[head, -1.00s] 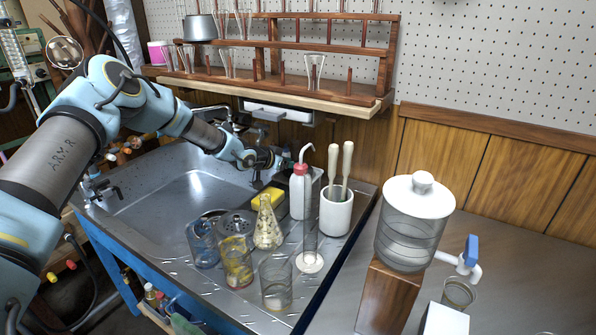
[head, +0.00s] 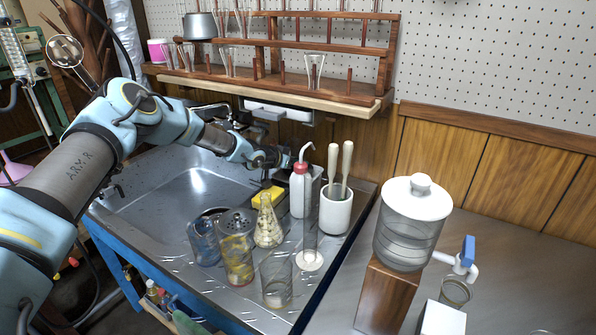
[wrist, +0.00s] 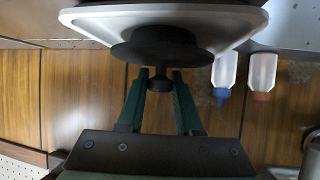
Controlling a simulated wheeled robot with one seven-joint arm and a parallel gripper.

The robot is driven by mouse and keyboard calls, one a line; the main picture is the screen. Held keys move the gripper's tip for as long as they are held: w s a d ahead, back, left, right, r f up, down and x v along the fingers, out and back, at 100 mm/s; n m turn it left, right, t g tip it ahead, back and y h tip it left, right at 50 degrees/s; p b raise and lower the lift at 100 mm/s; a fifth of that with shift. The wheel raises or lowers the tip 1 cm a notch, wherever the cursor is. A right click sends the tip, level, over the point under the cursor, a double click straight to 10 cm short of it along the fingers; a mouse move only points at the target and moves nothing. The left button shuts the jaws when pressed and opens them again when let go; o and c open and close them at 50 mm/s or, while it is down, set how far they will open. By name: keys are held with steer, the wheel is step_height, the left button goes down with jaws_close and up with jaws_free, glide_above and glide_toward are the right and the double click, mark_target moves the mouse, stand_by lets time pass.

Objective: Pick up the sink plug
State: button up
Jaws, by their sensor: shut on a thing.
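The sink plug (wrist: 163,48) is a black disc with a short knob in the wrist view. My gripper (wrist: 160,78) has its two green fingers closed on the knob, with the disc beyond the fingertips. In the head view my gripper (head: 272,160) is at the back right of the steel sink (head: 160,212), behind the yellow sponge. I cannot make out the plug clearly there. A pale-rimmed surface lies behind the disc in the wrist view; I cannot tell whether they touch.
Near my gripper stand a wash bottle (head: 300,190), a white pot with pestles (head: 336,211) and a yellow sponge (head: 266,197). A flask (head: 268,228) and several glasses crowd the drainboard. A wooden rack (head: 270,87) overhangs behind. The sink basin looks clear.

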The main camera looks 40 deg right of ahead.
jaws_close()
stand_by(0.3)
